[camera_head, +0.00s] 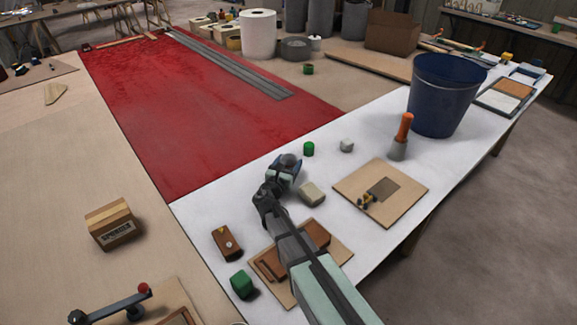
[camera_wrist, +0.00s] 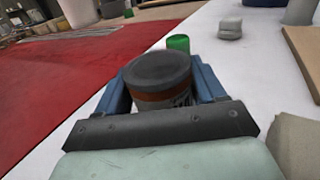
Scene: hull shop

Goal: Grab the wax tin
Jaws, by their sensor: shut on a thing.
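The wax tin (camera_wrist: 158,75) is a round tin with a dark lid and a brown-orange band, seen between the blue fingers in the wrist view. My gripper (camera_wrist: 160,88) is shut on it, one finger on each side. In the head view my gripper (camera_head: 288,168) is over the white table, left of its middle, and the tin's dark top (camera_head: 289,159) shows between the fingers. The lower part of the tin is hidden by the gripper, so I cannot tell whether it touches the table.
A green cylinder (camera_head: 309,148) and a pale grey block (camera_head: 347,145) stand just beyond the gripper. A beige block (camera_head: 312,194) lies close on its right. A blue bucket (camera_head: 444,95) and an orange-handled tool (camera_head: 402,135) stand farther right. The red surface (camera_head: 210,110) is clear nearby.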

